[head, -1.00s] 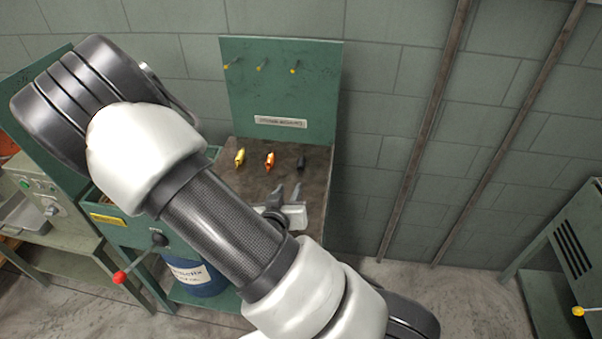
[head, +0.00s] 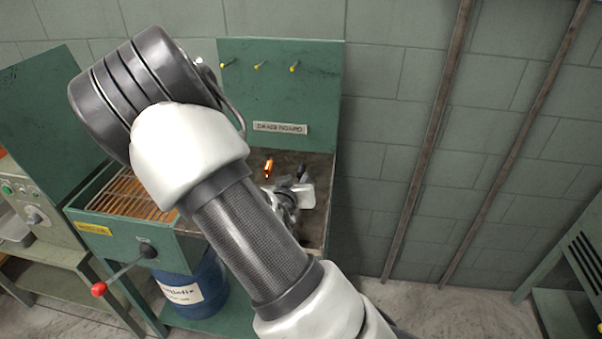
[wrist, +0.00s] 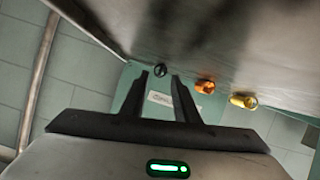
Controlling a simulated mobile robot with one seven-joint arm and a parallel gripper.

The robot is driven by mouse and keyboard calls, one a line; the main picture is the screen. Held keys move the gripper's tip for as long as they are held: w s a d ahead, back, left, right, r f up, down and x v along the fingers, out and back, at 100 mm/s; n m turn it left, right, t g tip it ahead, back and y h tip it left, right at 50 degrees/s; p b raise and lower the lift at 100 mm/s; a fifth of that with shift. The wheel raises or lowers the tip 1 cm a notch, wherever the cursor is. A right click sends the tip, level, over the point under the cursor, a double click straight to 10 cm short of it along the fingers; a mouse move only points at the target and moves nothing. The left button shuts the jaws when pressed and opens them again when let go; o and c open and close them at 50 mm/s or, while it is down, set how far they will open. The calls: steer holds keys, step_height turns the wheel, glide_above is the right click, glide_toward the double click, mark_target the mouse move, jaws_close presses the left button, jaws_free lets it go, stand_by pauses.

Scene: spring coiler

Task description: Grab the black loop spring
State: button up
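The black loop spring (wrist: 160,70) shows in the wrist view just beyond the fingertips and between them. My gripper (wrist: 159,76) is open, with a gap between its two dark fingers. In the head view my gripper (head: 302,174) is over the worktop, right of the orange spring. There I cannot tell the black spring from the dark fingers. The orange spring (wrist: 204,87) and the yellow spring (wrist: 243,101) lie in a row to the right of the black one in the wrist view. In the head view the orange spring (head: 268,168) shows and my arm hides the yellow one.
A green back panel (head: 282,90) with yellow-tipped pegs and a label stands behind the worktop (head: 318,165). A lever with a red knob (head: 99,289) sticks out at the front left. A blue drum (head: 195,290) stands below. Open floor and wall lie to the right.

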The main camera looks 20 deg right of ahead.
mark_target(301, 171)
steer(key=shift+x, duration=1.35)
jaws_close()
